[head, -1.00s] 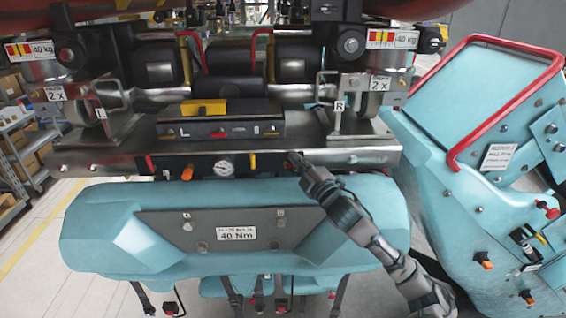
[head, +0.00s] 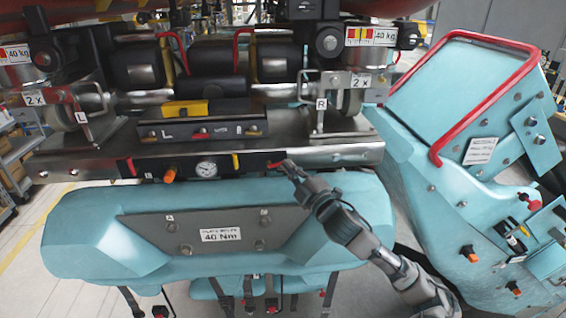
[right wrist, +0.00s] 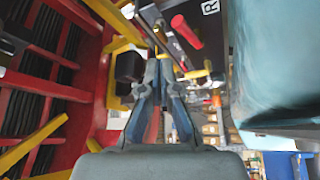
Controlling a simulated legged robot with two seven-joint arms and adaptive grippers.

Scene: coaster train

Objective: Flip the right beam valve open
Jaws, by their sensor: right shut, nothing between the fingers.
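The right beam valve's red lever (head: 276,164) is at the right end of the black panel on the front beam, lying nearly level in the head view. It also shows in the right wrist view as a red handle (right wrist: 186,31) near an R label. My right gripper (head: 288,167) is shut and empty, its tip close beside the lever; I cannot tell whether they touch. Its fingers show in the right wrist view (right wrist: 159,62), with the red handle to the right of their tips. My left gripper is not in view.
The panel also carries a left red lever (head: 130,167) standing near upright, an orange knob (head: 168,175), a gauge (head: 206,170) and a yellow lever (head: 236,161). A teal padded body (head: 110,240) lies below. A teal seat with a red bar (head: 440,150) stands at the right.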

